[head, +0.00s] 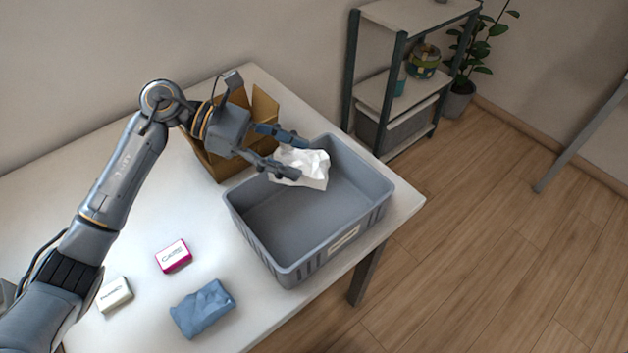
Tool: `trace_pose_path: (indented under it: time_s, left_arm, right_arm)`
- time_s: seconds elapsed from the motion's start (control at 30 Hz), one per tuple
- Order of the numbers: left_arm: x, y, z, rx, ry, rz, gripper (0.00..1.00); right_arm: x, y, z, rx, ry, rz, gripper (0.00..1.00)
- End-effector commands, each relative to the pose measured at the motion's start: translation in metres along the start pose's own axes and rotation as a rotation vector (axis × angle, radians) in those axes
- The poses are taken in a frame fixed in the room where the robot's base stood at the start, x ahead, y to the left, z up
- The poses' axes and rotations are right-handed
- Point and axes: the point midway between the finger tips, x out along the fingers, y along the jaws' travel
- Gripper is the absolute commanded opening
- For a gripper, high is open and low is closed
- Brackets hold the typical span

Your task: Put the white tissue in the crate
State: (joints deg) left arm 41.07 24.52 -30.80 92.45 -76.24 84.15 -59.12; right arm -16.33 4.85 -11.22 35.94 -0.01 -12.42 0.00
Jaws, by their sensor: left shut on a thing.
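The white tissue (312,169) is a crumpled piece between the fingers of my left gripper (285,157), which is shut on it. The gripper holds it over the back part of the grey crate (262,235). The crate stands on the white table near its right edge, open at the top, and its visible inside is empty. I cannot tell how far the tissue is above the crate's floor. My right gripper is not in view.
An open cardboard box (262,106) stands behind the crate, partly hidden by my left arm. A blue cloth (203,308), a pink-edged box (174,256) and a white box (114,295) lie at the table's front. A shelf (386,85) stands behind on the floor.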

Motion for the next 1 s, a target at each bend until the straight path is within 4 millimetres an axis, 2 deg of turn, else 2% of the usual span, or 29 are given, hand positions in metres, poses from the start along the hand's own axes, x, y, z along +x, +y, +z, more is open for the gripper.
trace_pose_path:
  time_s: [0.17, 0.4, 0.47, 0.57, 0.8, 0.93, 0.97, 1.0]
  left_arm:
    - [0.006, 0.0, -0.013, -0.002, 0.0, -0.001, 0.41]
    - [0.017, -0.001, -0.04, -0.003, -0.001, -0.001, 0.41]
    - [0.019, 0.0, -0.045, -0.002, -0.001, -0.001, 0.41]
    - [0.021, 0.0, -0.051, -0.001, -0.001, 0.0, 0.41]
    - [0.023, 0.0, -0.055, 0.0, 0.0, 0.0, 0.41]
    - [0.023, 0.0, -0.055, 0.0, 0.0, 0.0, 0.41]
    - [0.023, 0.0, -0.055, 0.0, 0.0, 0.0, 0.56]
    - [0.023, 0.0, -0.055, 0.0, 0.0, 0.0, 0.64]
  right_arm:
    - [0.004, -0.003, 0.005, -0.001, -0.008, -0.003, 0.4]
    - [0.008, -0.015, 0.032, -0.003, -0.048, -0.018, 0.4]
    - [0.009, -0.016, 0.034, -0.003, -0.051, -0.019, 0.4]
    - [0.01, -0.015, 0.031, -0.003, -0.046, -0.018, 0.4]
    - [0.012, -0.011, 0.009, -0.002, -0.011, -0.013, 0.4]
    - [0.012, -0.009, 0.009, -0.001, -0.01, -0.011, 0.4]
    - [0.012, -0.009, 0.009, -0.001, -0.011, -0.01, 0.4]
    - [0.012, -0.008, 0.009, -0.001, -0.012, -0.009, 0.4]
